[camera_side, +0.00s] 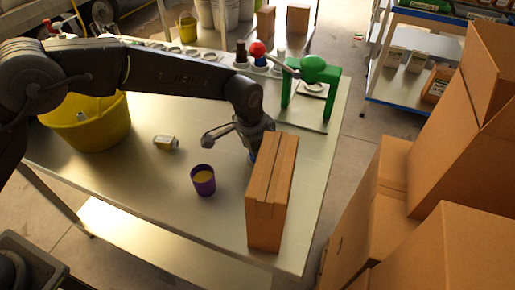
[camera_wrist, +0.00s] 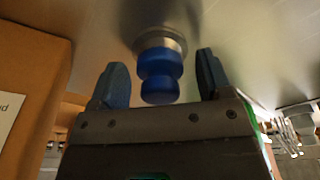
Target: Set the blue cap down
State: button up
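The blue cap (camera_wrist: 160,88) shows in the wrist view as rounded blue shapes, one above the other, against a silvery round piece (camera_wrist: 165,42) at the metal table. My gripper (camera_wrist: 160,72) has its two dark fingers spread on either side of the blue cap, with a visible gap on each side. In the side view my gripper (camera_side: 252,152) points down at the table, just behind a tall cardboard box. That box hides most of the fingertips. Only a small speck of blue shows there.
The tall cardboard box (camera_side: 270,195) stands close beside my gripper. A purple cup (camera_side: 203,180), a small yellow-and-white item (camera_side: 166,143) and a yellow bucket (camera_side: 88,122) are to the left. A green press (camera_side: 316,75) with a red-balled lever stands behind. The table's front left is clear.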

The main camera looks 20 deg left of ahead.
aim_at(250, 155)
jog(key=shift+r, duration=0.1)
notch_tip(250, 155, up, 12)
jog(key=s+a, duration=0.1)
jog(key=shift+a, duration=0.2)
dwell(0.3)
jog(key=shift+s, duration=0.1)
jog(key=s+a+r+n+t, duration=0.1)
jog(key=s+a+r+n, duration=0.1)
jog(key=s+a+r, duration=0.35)
jog(key=s+a+r+n+t, duration=0.1)
jog(key=s+a+r+n, duration=0.15)
jog(key=a+r, duration=0.5)
jog(key=s+a+f+n+t, duration=0.1)
jog(key=s+a+f+n, duration=0.1)
jog(key=s+a, duration=0.4)
jog(key=s+a+f+n+t+y, duration=0.1)
jog(key=s+a+f, duration=0.2)
jog(key=s+a, duration=0.4)
jog(key=s, duration=0.5)
jog(key=shift+s+n, duration=0.2)
jog(key=shift+n, duration=0.15)
